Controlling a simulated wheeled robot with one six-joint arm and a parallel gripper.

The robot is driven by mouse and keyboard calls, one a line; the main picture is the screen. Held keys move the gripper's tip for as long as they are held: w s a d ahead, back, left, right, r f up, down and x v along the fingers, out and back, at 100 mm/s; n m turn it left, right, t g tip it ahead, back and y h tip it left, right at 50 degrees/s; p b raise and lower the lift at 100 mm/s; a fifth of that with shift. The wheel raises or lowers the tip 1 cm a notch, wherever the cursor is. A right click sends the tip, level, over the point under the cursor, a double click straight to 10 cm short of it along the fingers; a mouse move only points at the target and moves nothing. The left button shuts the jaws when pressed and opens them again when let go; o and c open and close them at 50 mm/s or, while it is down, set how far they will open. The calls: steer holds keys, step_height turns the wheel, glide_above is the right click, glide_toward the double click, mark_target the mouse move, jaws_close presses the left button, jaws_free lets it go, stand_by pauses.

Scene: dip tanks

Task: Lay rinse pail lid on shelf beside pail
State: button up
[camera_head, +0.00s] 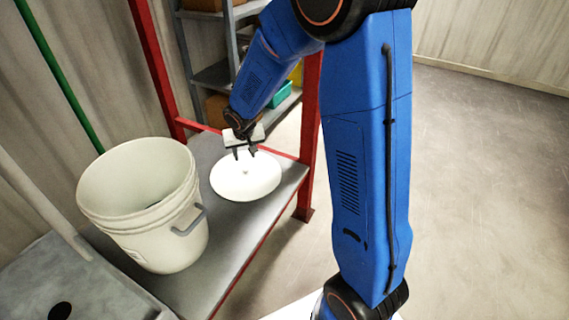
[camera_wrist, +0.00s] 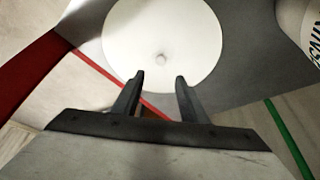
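The rinse pail lid (camera_head: 245,178) is a white round disc with a small knob. It lies flat on the grey shelf (camera_head: 222,222), to the right of the rinse pail. The white rinse pail (camera_head: 150,210) stands upright and uncovered on the shelf, with a grey handle on its side. My gripper (camera_head: 245,154) is over the lid's far edge in the head view. In the wrist view my gripper (camera_wrist: 160,80) has its two fingers apart with nothing between them. The lid (camera_wrist: 162,35) and its knob lie beyond the fingertips. The pail's edge (camera_wrist: 309,25) shows at the right.
A red post (camera_head: 310,130) stands at the shelf's right corner. A grey tank (camera_head: 60,280) with a dark hole is at the lower left. A rack with boxes (camera_head: 215,75) stands behind. Open floor (camera_head: 480,200) lies to the right.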

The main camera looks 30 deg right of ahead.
steer(key=s+d+r, duration=0.3)
steer(key=s+r, duration=0.4)
steer(key=s, duration=0.1)
steer(key=s+d+r, duration=0.3)
steer(key=s+r, duration=0.5)
steer(key=s+r+n, duration=0.1)
steer(key=s+r, duration=0.1)
steer(key=s, duration=0.9)
steer(key=s+r, duration=0.2)
steer(key=s, duration=0.9)
steer(key=shift+d+r+n+y, duration=0.25)
steer(key=shift+d+n+y, duration=0.05)
steer(key=shift+d+n, duration=0.1)
steer(key=shift+a, duration=0.1)
